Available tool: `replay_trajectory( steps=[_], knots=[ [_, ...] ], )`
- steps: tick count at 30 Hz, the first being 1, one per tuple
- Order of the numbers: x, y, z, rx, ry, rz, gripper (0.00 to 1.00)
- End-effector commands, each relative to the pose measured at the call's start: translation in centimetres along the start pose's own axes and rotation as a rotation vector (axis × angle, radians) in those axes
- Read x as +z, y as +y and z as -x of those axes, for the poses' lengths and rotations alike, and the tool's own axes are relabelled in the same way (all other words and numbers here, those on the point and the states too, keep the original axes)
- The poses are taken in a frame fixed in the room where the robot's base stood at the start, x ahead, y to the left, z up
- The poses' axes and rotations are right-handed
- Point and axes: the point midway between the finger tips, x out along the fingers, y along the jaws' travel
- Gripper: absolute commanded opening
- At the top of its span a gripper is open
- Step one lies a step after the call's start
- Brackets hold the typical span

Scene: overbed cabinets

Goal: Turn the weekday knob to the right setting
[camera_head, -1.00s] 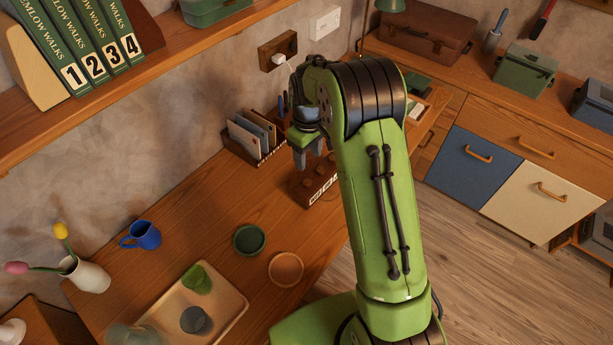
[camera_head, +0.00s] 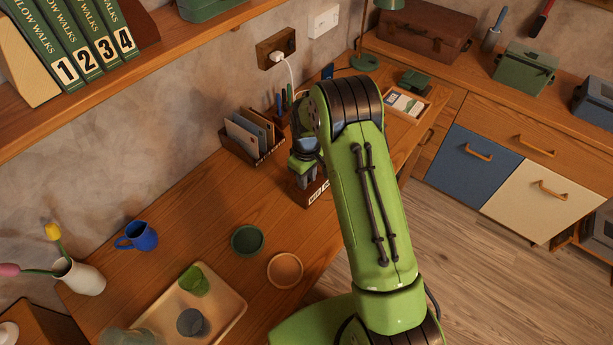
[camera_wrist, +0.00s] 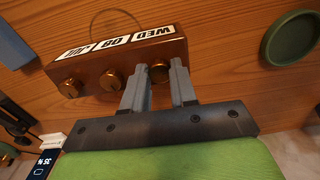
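The wooden calendar block (camera_wrist: 85,70) stands on the desk; in the wrist view its white labels read upside down, with WED (camera_wrist: 153,34) on the right, 09 (camera_wrist: 109,46) in the middle and a month label (camera_wrist: 75,51) on the left. Three brass knobs line its near face. The weekday knob (camera_wrist: 160,72) shows between the fingertips of my gripper (camera_wrist: 160,68). The fingers are apart, one on each side of that knob; contact is not clear. In the head view my arm partly hides the block (camera_head: 316,196).
A letter holder (camera_head: 240,148) stands beside the block. A green round dish (camera_head: 247,240) and a tan one (camera_head: 285,270) lie on the desk towards the front. A wooden tray (camera_head: 235,312) with cups is nearer still. The wall runs along the back.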

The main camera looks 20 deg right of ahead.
Motion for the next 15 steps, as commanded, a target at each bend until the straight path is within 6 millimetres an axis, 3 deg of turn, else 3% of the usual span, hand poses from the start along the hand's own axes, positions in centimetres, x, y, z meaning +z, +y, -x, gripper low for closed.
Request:
replay_trajectory(
  steps=[1,4,15],
  knots=[
    [-0.01,0.0,0.02,0.0,0.0,0.0,0.13],
    [-0.01,0.01,0.03,0.0,0.0,0.0,0.0],
    [-0.04,0.0,0.03,0.0,0.001,-0.07,0.0]
  ],
)
